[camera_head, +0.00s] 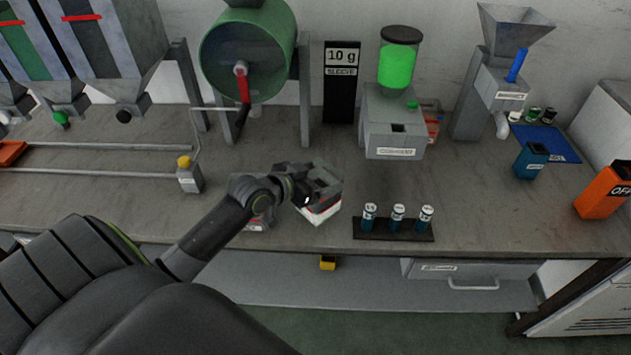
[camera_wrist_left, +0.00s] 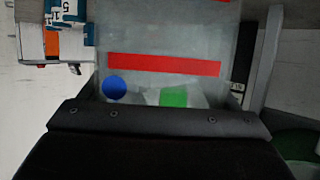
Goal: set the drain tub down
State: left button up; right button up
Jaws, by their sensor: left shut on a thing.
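A small pale tub with a red band (camera_head: 321,213), which I take for the drain tub, is at the front middle of the bench. My left gripper (camera_head: 318,188) is shut on it from above and hides its upper part. The tub looks slightly tilted in the head view, and I cannot tell whether its base touches the bench (camera_head: 300,235). In the left wrist view a dark bar of my gripper fills the bottom, and I cannot make out the tub for certain. My right gripper is not in view.
A black rack (camera_head: 394,230) with three blue vials stands close to the right. A small bottle with a yellow cap (camera_head: 189,178) stands to the left. The green drum (camera_head: 248,50) and grey dispenser (camera_head: 393,122) are behind. Bare bench lies between rack and blue cup (camera_head: 530,160).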

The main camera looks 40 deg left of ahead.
pick_arm(q)
jog(key=shift+f, duration=1.35)
jog(key=o, duration=1.5)
jog(key=shift+s+f, duration=0.1)
jog(key=shift+c, duration=0.2)
jog(key=shift+s+a+r, duration=0.15)
jog(key=shift+s+r, duration=0.1)
jog(key=shift+s, duration=0.1)
jog(key=v, duration=1.1)
